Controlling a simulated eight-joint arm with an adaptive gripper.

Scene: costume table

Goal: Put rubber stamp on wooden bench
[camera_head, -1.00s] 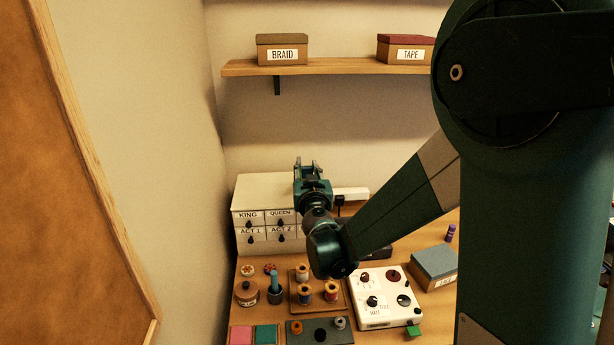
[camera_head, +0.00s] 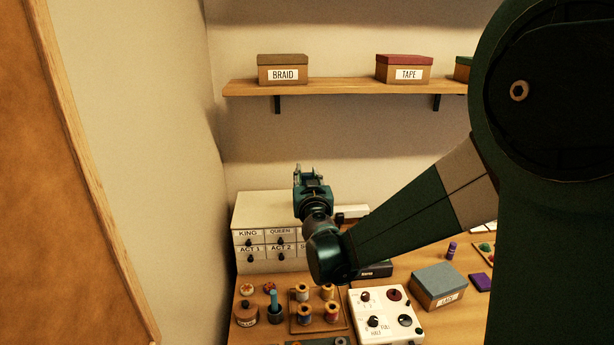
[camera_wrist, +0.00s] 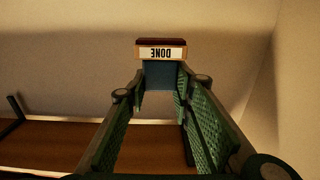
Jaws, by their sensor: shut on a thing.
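The rubber stamp shows in the wrist view as a block with a white label reading DONE upside down (camera_wrist: 162,54), a dark top edge and a blue part below it. My gripper (camera_wrist: 162,88) is shut on the blue part, with a finger on each side. In the head view my gripper (camera_head: 306,172) is raised in front of the back wall, above the white drawer cabinet, its fingers pointing up; the stamp is too small to tell there. The wooden bench top (camera_head: 448,322) is below, and my arm hides part of it.
The drawer cabinet (camera_head: 248,255) stands at the back left. A spool tray (camera_head: 318,327), a white control box (camera_head: 385,318) and a blue-lidded box (camera_head: 437,282) crowd the bench. A wall shelf (camera_head: 350,86) holds boxes above. Some bare wood shows near the blue-lidded box.

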